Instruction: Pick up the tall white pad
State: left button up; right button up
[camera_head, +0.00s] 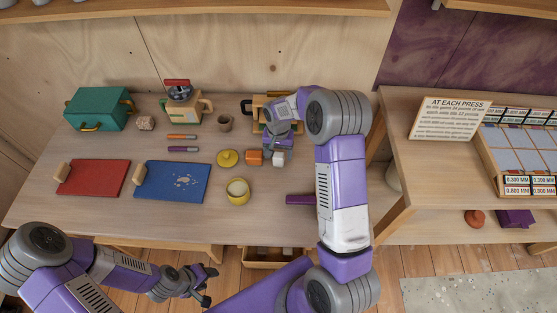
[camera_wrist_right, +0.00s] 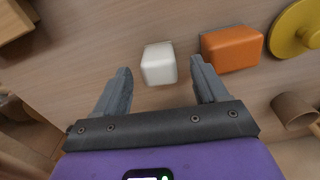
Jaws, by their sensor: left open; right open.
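The tall white pad (camera_wrist_right: 158,64) is a small white block standing on the table. In the right wrist view it lies ahead of and between the fingers of my right gripper (camera_wrist_right: 160,88), which is open and empty. In the head view the white pad (camera_head: 279,158) is just below my right gripper (camera_head: 276,146), partly covered by it. An orange block (camera_wrist_right: 232,48) stands beside the white pad, also seen in the head view (camera_head: 254,158). My left gripper (camera_head: 210,285) is open and empty, low in front of the table edge.
A yellow lid (camera_head: 228,158) and yellow pot (camera_head: 237,191) are left of the blocks. A brown cup (camera_head: 225,123), blue board (camera_head: 172,182), red board (camera_head: 93,178) and green box (camera_head: 97,109) are further left. A purple bar (camera_head: 300,199) lies near the front edge.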

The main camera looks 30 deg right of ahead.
aim_at(278, 155)
notch_tip(278, 155, down, 3)
jog(key=shift+w+d+r, duration=0.1)
jog(key=shift+c, duration=0.3)
jog(key=c, duration=1)
jog(key=shift+r, duration=0.1)
notch_tip(278, 155, up, 10)
jog(key=shift+f+p, duration=0.1)
jog(key=shift+p, duration=0.65)
